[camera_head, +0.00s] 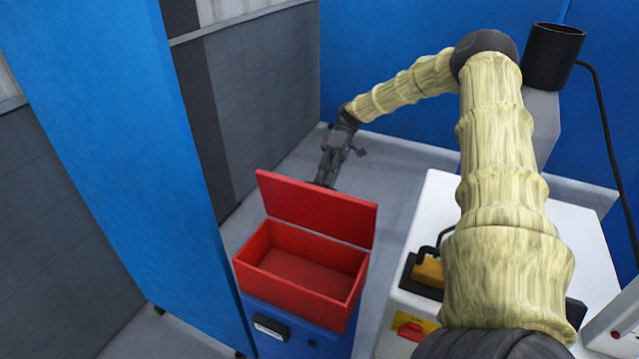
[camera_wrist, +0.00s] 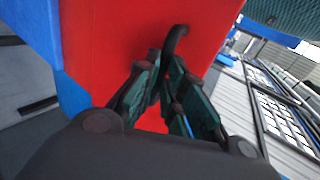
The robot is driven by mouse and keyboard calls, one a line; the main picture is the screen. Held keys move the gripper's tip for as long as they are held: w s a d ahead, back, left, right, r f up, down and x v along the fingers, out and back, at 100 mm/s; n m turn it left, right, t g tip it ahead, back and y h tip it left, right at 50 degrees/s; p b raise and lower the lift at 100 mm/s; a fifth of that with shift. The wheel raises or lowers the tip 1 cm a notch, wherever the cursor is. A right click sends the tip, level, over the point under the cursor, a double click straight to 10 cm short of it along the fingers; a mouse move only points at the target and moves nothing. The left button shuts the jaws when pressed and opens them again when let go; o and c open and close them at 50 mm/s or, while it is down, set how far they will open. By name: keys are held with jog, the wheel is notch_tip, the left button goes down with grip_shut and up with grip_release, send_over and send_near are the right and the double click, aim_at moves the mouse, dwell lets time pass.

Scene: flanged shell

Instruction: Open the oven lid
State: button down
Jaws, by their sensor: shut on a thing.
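The oven is a red open-topped box (camera_head: 300,286) on a blue base (camera_head: 285,332). Its red lid (camera_head: 315,210) stands raised at the back edge, and the empty inside of the box shows. My gripper (camera_head: 327,180) is behind the lid, its fingertips partly hidden by the lid's top edge. In the wrist view the lid (camera_wrist: 110,50) fills the middle, with a black curved handle (camera_wrist: 177,40) on its face. The fingers of my gripper (camera_wrist: 168,75) are closed around the handle's near part, which they partly hide.
A tall blue panel (camera_head: 115,130) stands left of the oven. A white machine (camera_head: 435,210) with a red-and-yellow switch (camera_head: 411,330) stands to the right. A black cup-shaped part (camera_head: 553,55) with a cable is at the back right. Grey floor (camera_head: 395,165) lies behind the oven.

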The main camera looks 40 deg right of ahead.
jog(key=shift+s+d+f, duration=0.1)
jog(key=shift+d+f, duration=0.2)
jog(key=shift+f, duration=0.45)
jog(key=shift+s+d+f, duration=0.1)
jog(key=shift+d+f, duration=0.15)
jog(key=shift+f, duration=0.45)
jog(key=c, duration=1.5)
grip_release()
jog(key=shift+o, duration=1.1)
jog(key=shift+w+d+f, duration=0.2)
jog(key=shift+w, duration=0.1)
jog(key=shift+r, duration=0.15)
jog(key=shift+c, duration=0.4)
jog(key=shift+s+r, duration=0.1)
jog(key=shift+c, duration=0.6)
